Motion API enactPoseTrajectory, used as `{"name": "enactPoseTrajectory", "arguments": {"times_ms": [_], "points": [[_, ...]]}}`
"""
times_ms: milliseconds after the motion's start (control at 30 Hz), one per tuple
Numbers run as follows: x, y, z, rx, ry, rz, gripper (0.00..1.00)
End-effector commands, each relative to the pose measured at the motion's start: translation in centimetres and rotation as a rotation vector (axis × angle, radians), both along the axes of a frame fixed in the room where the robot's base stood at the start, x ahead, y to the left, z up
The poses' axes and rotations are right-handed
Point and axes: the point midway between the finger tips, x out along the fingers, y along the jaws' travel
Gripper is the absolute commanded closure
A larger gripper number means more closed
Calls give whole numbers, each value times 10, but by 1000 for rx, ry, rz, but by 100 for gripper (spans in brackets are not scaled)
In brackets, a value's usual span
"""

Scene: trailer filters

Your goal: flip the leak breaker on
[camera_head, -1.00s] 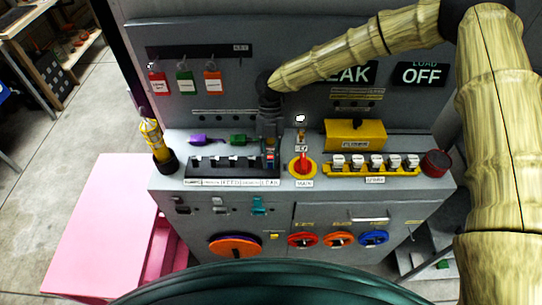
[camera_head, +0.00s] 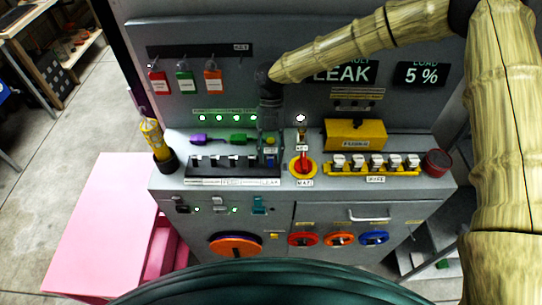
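The leak breaker (camera_head: 271,163) is the rightmost switch in the black breaker row (camera_head: 232,182) on the console ledge, above a label reading LEAK. My gripper (camera_head: 270,147) points down directly over it, with its fingers close to or touching the lever; I cannot tell which. The gripper hides much of this breaker, so its lever position is unclear. The finger gap is too small to make out. The wall display (camera_head: 345,73) reads LEAK, partly covered by my arm. The load display (camera_head: 421,74) reads 5 %.
The red main switch (camera_head: 303,166) stands just right of the gripper. A yellow box (camera_head: 355,134) and a yellow spare row (camera_head: 372,172) lie farther right. Purple (camera_head: 198,139) and green (camera_head: 237,139) pieces sit behind the breakers. Hanging tags (camera_head: 185,82) are at upper left.

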Motion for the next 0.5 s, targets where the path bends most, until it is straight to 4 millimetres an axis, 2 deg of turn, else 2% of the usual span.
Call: {"name": "enactPoseTrajectory", "arguments": {"times_ms": [200,500], "points": [[1,-1,39,0,-2,-1,62],[1,-1,70,1,0,0,62]]}}
